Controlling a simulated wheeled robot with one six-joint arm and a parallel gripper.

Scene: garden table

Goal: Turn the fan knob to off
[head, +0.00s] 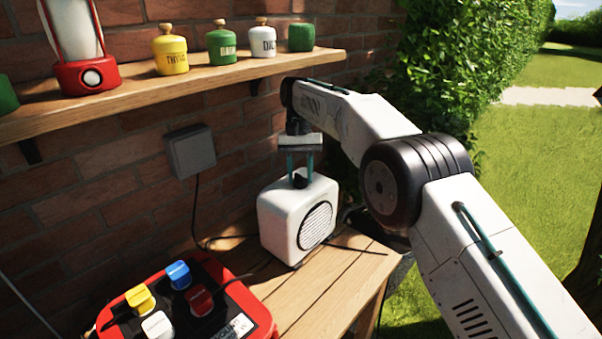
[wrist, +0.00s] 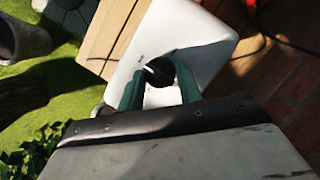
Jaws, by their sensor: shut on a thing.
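The white fan (head: 287,222) stands on the wooden table, with its round grille facing front right. Its black knob (head: 299,181) is on top, and it also shows in the wrist view (wrist: 158,72) with a pale pointer line. A small mark is printed on the casing beside the pointer; I cannot read it. My gripper (head: 301,170) reaches down onto the knob from above. Its two teal fingers are shut on the knob, one on each side, in the wrist view (wrist: 158,84). The fingers hide part of the knob's sides.
A red box (head: 262,312) with coloured blocks on top sits at the front left of the table (head: 327,290). A wooden shelf (head: 215,77) with jars and a red lantern (head: 85,72) runs along the brick wall. A grey wall box (head: 190,150) has a cable hanging down.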

